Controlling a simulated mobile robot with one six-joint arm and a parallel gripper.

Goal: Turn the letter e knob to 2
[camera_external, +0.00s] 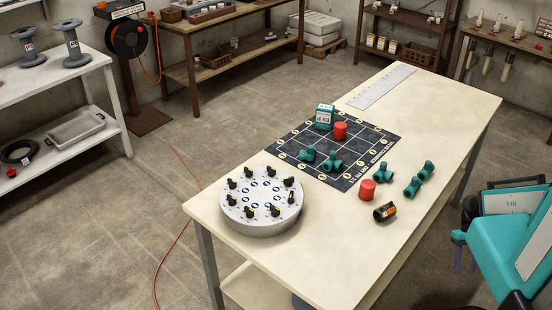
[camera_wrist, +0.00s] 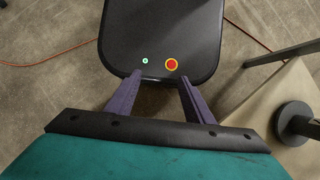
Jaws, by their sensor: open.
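A round white and grey drum (camera_external: 262,222) sits on the near left end of the table in the external view. Several black knobs with yellow marks stand in a ring on its top, around blue printed circles. The letters and numbers are too small to read, so I cannot tell which knob is e or where it points. My gripper (camera_wrist: 160,80) is open and empty in the wrist view, its two purple fingers apart. In the external view it is at the right, off the table and far from the drum, partly hidden by my teal arm. The wrist view shows no knob.
The table (camera_external: 330,265) also holds a dark grid mat (camera_external: 350,175) with teal pipe fittings and a red cylinder. Another red cylinder (camera_external: 367,190), more fittings and an orange-black cylinder (camera_external: 384,212) lie nearer. An orange cable (camera_external: 178,245) crosses the floor.

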